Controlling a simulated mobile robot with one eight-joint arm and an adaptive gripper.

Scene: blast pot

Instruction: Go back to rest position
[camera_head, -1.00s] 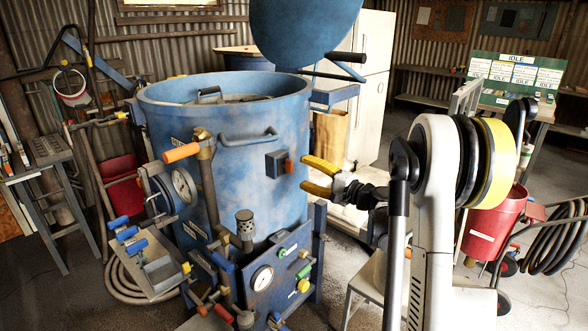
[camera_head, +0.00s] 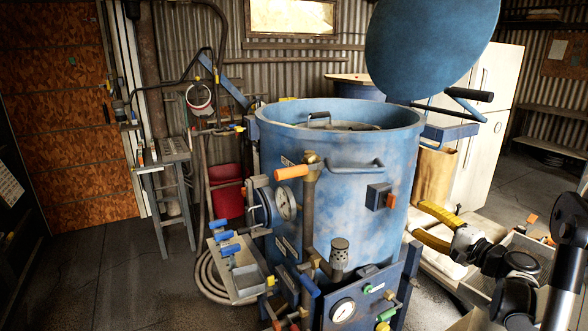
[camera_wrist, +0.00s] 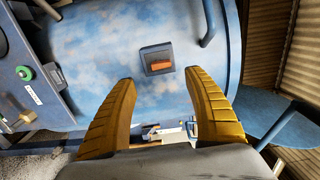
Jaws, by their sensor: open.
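My gripper (camera_head: 434,228) has yellow fingers and is at the right side of the blue blast pot (camera_head: 340,150) in the head view. In the wrist view the two yellow fingers (camera_wrist: 158,105) are spread apart with nothing between them. Beyond them is the pot's blue wall, with a small dark box bearing an orange switch (camera_wrist: 158,60). The same switch box (camera_head: 380,197) shows on the pot in the head view. The gripper looks apart from the pot wall. Part of my arm is cut off at the right edge of the head view.
The pot's round blue lid (camera_head: 430,45) stands raised above its rim. An orange-handled valve (camera_head: 292,172), gauges and a control panel (camera_head: 362,300) crowd the pot's front. A small side table (camera_head: 172,155) and red bucket (camera_head: 226,190) stand left. Floor at far left is clear.

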